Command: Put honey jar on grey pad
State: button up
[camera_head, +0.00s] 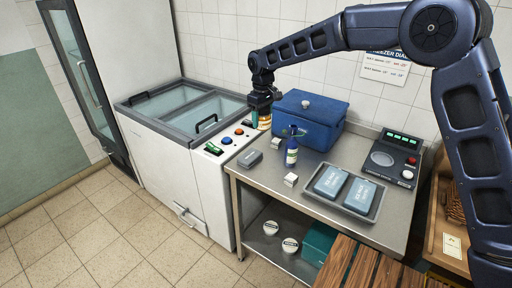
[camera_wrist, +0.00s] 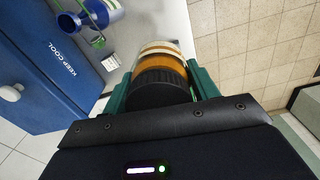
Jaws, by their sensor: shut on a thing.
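The honey jar, amber with a black lid and pale label bands, is between the green fingers of my gripper (camera_head: 263,108). The jar (camera_head: 265,121) hangs in front of the left end of the blue cool box, apparently above the counter. In the wrist view, my gripper (camera_wrist: 160,80) is shut on the jar (camera_wrist: 165,65), with the lid towards the camera. A small dark grey item (camera_head: 250,158) lies on the counter's left part. A round grey plate (camera_head: 382,158) is on the black scale at right. I cannot tell which is the grey pad.
The chest freezer (camera_head: 165,150) stands at left, with buttons beside the counter.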

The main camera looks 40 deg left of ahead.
jog(key=w+a+r, duration=0.2)
jog(key=a, duration=0.5)
send_over(250, 155)
jog(key=shift+m, duration=0.3)
notch_tip(250, 155, down, 20)
jog(key=shift+r, duration=0.25)
jog(key=shift+f, duration=0.15)
jog(key=o, duration=1.3)
notch_tip(250, 155, up, 12)
